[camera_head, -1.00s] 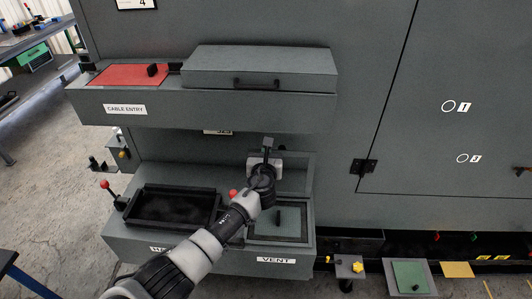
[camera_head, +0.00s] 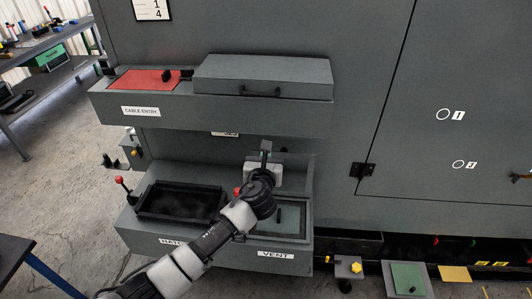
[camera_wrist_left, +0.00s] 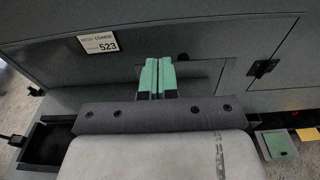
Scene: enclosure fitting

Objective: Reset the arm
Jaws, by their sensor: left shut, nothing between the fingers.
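My left arm comes in from the lower left in the head view, and my left gripper (camera_head: 265,150) is above the back of the lower shelf, behind the VENT bay. In the left wrist view the two green fingertips of the gripper (camera_wrist_left: 158,77) are together, with nothing between them. The lower shelf (camera_head: 165,243) holds a black open tray (camera_head: 180,203) on the left and a green panel with a black handle (camera_head: 291,218) in the VENT bay on the right. My arm hides part of this panel. My right gripper is in neither view.
Above is the CABLE ENTRY shelf (camera_head: 200,111) with a red panel (camera_head: 146,80) and a closed grey lid (camera_head: 262,77). A red-knobbed lever (camera_head: 119,181) stands left of the black tray. A dark cabinet wall (camera_head: 360,80) is behind. A green plate (camera_head: 409,278) lies at lower right.

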